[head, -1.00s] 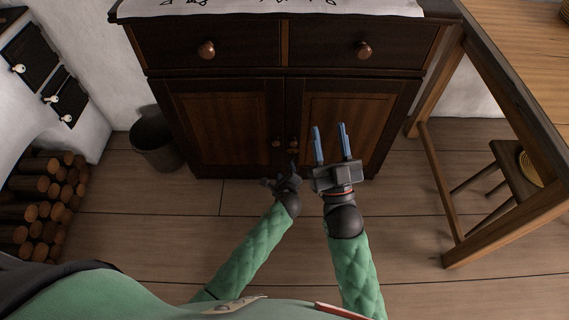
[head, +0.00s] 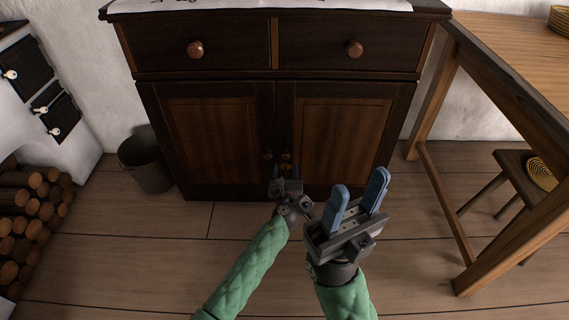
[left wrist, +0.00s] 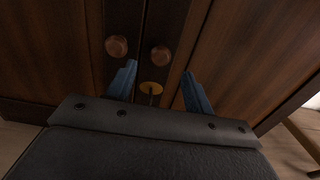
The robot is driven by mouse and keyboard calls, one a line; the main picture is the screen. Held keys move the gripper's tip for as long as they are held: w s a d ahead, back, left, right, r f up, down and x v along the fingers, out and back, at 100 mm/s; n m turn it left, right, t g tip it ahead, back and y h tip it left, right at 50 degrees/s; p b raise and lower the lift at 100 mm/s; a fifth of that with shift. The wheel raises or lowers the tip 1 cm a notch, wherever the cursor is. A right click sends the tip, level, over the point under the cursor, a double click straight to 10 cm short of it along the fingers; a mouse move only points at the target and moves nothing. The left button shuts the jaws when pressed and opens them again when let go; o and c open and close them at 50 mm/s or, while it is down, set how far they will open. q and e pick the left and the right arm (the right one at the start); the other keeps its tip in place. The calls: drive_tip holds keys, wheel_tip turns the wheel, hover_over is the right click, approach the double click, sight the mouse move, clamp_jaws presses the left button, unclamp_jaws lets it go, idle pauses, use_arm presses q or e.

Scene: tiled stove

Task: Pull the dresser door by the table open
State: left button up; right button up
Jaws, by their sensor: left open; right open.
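The dark wooden dresser (head: 275,92) stands ahead with both lower doors shut. Its right door (head: 343,140), the one by the table, has a small round knob (left wrist: 160,57) near the middle seam. The left door (head: 215,135) has a matching knob (left wrist: 117,46). A brass keyhole plate (left wrist: 152,88) shows below the right knob. My left gripper (head: 284,172) is open just in front of the knobs, fingers toward the doors. In the left wrist view the right knob appears between its fingers, not gripped. My right gripper (head: 361,182) is open and empty, to the right and nearer the camera.
A wooden table (head: 510,80) stands at the right, with a stool (head: 520,180) under it. A dark bucket (head: 147,160) is left of the dresser, and stacked logs (head: 35,220) lie farther left. Floor before the dresser is clear.

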sight(286, 158)
use_arm(q)
drive_tip(key=shift+w+b, duration=0.6)
drive_tip(key=shift+w, duration=2.15)
clamp_jaws()
